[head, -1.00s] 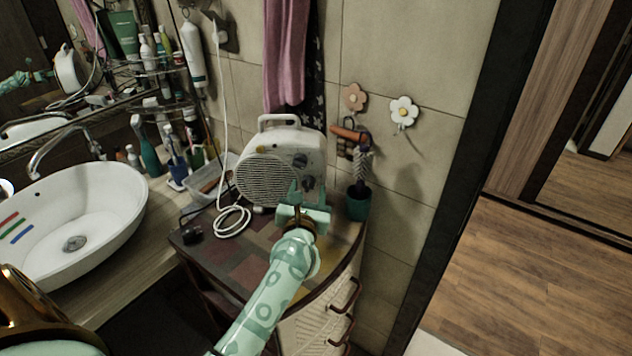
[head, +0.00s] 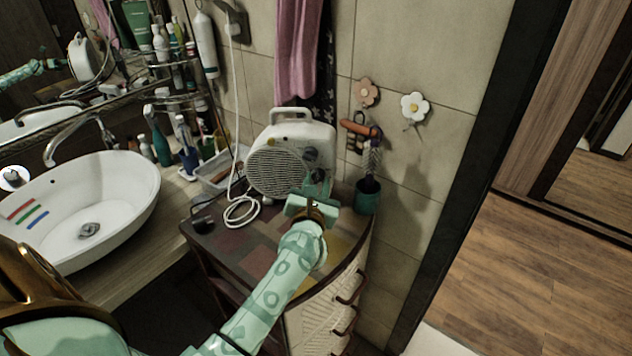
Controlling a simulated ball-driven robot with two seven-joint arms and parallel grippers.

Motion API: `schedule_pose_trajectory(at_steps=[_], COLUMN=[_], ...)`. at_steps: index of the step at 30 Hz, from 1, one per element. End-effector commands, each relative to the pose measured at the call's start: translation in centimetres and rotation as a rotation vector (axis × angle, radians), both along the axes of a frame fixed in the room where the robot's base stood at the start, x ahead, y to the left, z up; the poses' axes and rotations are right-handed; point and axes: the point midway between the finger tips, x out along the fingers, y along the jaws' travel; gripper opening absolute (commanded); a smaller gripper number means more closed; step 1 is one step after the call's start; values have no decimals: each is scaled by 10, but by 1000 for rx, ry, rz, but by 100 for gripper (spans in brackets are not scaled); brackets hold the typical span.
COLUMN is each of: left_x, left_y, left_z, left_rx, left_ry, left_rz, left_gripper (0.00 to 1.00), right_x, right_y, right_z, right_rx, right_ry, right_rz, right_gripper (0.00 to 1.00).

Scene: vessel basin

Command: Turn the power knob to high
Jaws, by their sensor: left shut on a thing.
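A white fan heater (head: 300,135) with a round grille and a top handle stands on the small cabinet. Two dark knobs sit one above the other on the right of its front: an upper knob (head: 311,154) and a lower knob (head: 318,176). I cannot read their markings or settings. My left gripper (head: 316,188) is at the heater's lower front right, shut, with its fingers at the lower knob. The hand partly hides the fingers and the heater's bottom edge. My right gripper is not in view.
A white basin (head: 100,205) and bottles are further left. Open floor lies right.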

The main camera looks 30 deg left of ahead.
Motion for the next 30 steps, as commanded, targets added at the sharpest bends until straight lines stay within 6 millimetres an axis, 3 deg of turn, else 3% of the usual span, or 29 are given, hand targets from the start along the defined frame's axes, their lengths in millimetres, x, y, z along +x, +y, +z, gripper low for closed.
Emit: schedule_pose_trajectory(at_steps=[30], left_x=[0], left_y=[0], left_z=[4], left_rx=[844], left_ry=[406], left_rz=[-1], left_gripper=[6], right_x=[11], right_y=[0], right_z=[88], right_rx=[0], right_ry=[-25], right_rz=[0], right_gripper=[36])
